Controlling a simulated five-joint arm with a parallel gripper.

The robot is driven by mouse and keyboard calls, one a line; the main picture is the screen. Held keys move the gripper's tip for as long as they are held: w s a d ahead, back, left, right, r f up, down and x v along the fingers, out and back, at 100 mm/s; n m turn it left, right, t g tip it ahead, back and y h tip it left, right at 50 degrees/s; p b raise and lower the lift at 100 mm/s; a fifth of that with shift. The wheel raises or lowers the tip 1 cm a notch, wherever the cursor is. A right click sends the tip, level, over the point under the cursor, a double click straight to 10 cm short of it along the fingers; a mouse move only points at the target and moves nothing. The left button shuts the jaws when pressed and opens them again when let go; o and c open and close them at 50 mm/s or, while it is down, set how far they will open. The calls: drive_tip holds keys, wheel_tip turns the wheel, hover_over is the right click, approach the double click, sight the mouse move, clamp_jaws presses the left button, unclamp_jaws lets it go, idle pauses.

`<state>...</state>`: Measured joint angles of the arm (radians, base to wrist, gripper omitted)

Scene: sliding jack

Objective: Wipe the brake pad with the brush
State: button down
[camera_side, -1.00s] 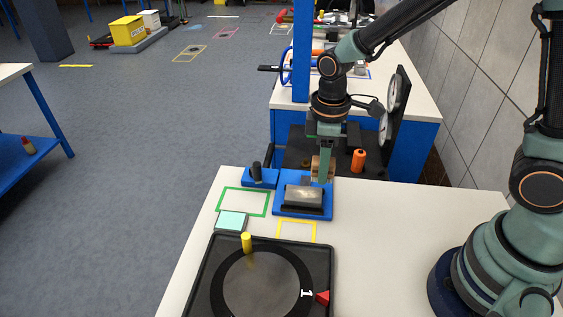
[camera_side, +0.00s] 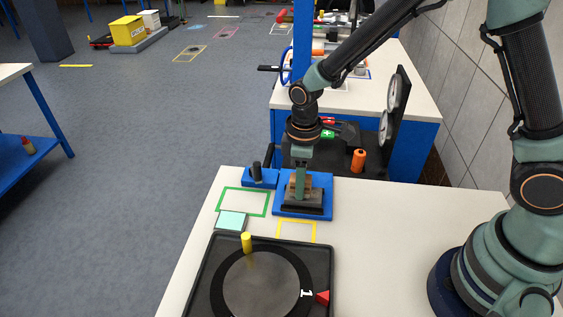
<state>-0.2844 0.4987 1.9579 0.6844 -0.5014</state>
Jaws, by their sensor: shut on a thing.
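The brake pad (camera_side: 312,206) lies on the blue tray (camera_side: 324,182) near the far edge of the white table, a grey block on a dark base. My gripper (camera_side: 299,194) is directly over it, pointing down, and is shut on the brush (camera_side: 308,183), a small brown block. The brush overlaps the brake pad's upper face in this view. Whether its underside touches the pad cannot be told. My fingers and the brush hide the middle and back of the pad.
A small blue holder (camera_side: 262,182) with an upright black piece stands just left of the tray.

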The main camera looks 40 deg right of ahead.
sight(320, 195)
drive_tip(key=shift+w+a, duration=0.9)
drive_tip(key=shift+s+d, duration=2.45)
drive_tip(key=shift+d, duration=0.05)
wheel_tip(320, 195, up, 8)
drive_tip(key=shift+f, duration=0.15)
